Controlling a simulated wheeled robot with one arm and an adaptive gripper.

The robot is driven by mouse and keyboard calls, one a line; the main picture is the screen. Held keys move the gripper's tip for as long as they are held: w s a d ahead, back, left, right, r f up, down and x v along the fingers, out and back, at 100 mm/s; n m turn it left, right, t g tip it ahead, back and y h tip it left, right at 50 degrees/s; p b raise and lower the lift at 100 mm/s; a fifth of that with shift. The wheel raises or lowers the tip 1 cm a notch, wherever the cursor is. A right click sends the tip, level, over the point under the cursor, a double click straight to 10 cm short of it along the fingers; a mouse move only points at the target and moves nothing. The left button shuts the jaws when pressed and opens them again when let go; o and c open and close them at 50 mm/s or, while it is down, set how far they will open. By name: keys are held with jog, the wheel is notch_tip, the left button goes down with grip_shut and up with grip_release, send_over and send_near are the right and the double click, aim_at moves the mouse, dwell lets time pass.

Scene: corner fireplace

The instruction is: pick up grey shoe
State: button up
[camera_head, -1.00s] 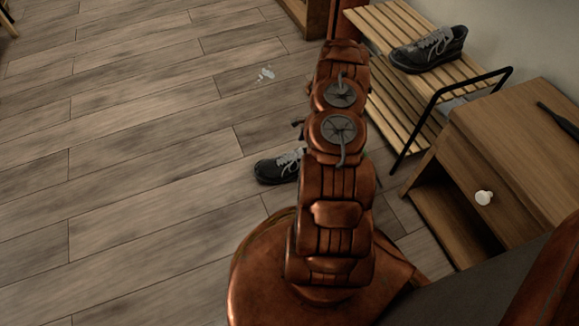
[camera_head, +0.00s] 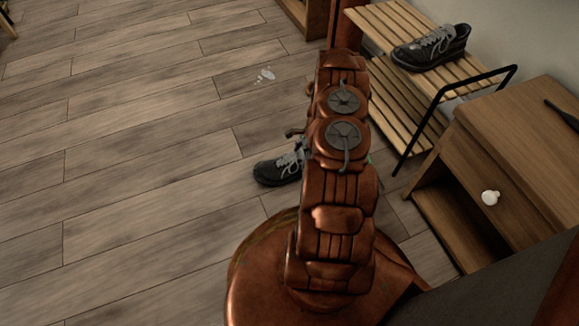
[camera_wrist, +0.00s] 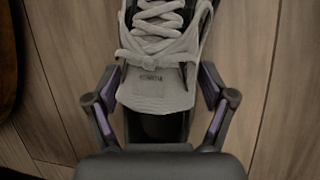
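A dark shoe with grey laces (camera_head: 272,171) lies on the wood floor, left of my arm in the head view; its right end is hidden behind the arm. In the wrist view the shoe's pale grey tongue and laces (camera_wrist: 157,78) fill the middle. My gripper (camera_wrist: 165,60) is over the shoe, with one finger on each side. The fingers look spread; I cannot tell whether they touch its sides. In the head view the gripper is mostly hidden behind my arm. A similar shoe (camera_head: 432,48) stands on the slatted rack.
The slatted rack (camera_head: 384,32) with a black metal frame stands at the upper right. A wooden nightstand (camera_head: 505,150) with a white knob is close on the right, with a dark object (camera_head: 562,115) on top. The floor on the left is clear except for a small pale patch (camera_head: 265,75).

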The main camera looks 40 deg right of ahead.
jog(key=c, duration=1)
